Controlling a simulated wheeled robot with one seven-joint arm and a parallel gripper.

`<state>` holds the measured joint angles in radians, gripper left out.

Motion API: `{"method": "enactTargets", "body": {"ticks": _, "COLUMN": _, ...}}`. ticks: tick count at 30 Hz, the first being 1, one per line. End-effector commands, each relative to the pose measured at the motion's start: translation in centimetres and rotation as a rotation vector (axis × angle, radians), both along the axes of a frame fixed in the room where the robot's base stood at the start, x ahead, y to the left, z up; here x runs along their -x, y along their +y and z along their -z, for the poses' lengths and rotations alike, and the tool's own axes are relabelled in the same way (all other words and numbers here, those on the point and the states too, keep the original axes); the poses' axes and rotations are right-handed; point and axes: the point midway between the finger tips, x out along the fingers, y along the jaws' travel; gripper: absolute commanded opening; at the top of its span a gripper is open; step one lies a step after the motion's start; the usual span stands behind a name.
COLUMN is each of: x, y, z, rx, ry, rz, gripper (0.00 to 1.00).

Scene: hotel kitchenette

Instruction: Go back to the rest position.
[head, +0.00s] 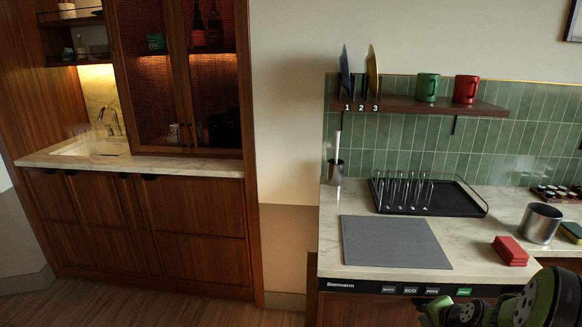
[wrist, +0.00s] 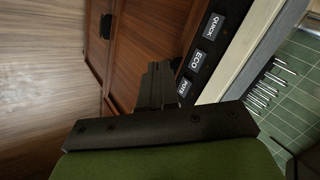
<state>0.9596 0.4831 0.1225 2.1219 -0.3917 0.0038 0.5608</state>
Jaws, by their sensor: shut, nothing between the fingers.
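My gripper (wrist: 157,82) shows in the wrist view with its dark fingers together and nothing between them. It is in front of the dishwasher's control strip, with the QUICK and ECO buttons (wrist: 197,60) close to the right of the fingers. The wrist view is turned on its side. In the head view my green and black arm reaches in at the lower right, below the counter's front edge. My fingertips cannot be made out there.
A shelf (head: 490,108) holds plates and two mugs. The wooden floor (head: 190,308) at left is clear.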

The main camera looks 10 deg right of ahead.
Motion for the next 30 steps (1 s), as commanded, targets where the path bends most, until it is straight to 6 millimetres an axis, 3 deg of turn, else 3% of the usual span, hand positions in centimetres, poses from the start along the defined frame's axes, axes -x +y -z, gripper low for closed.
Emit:
{"method": "enactTargets", "body": {"ticks": 1, "x": -0.3, "y": 3.4, "z": -4.3, "rx": 0.077, "ry": 0.033, "rz": -0.123, "gripper": 0.0}}
{"method": "enactTargets", "body": {"ticks": 5, "x": 1.9, "y": 11.4, "z": -11.4, "rx": 0.257, "ry": 0.127, "rz": -0.409, "gripper": 0.0}}
{"method": "enactTargets", "body": {"ticks": 9, "x": 7.0, "y": 18.5, "z": -17.7, "rx": 0.432, "ry": 0.188, "rz": -0.677, "gripper": 0.0}}
{"method": "enactTargets", "body": {"ticks": 12, "x": 11.9, "y": 22.2, "z": -21.0, "rx": 0.537, "ry": 0.208, "rz": -0.845, "gripper": 0.0}}
{"method": "enactTargets", "body": {"ticks": 15, "x": 16.4, "y": 24.3, "z": -22.8, "rx": 0.611, "ry": 0.212, "rz": -0.984, "gripper": 0.0}}
{"method": "enactTargets", "body": {"ticks": 19, "x": 20.0, "y": 25.2, "z": -23.4, "rx": 0.656, "ry": 0.21, "rz": -1.089, "gripper": 0.0}}
{"method": "enactTargets", "body": {"ticks": 22, "x": 20.9, "y": 25.3, "z": -23.3, "rx": 0.664, "ry": 0.212, "rz": -1.116, "gripper": 0.0}}
{"method": "enactTargets", "body": {"ticks": 30, "x": 20.9, "y": 25.3, "z": -23.3, "rx": 0.665, "ry": 0.212, "rz": -1.116, "gripper": 0.0}}
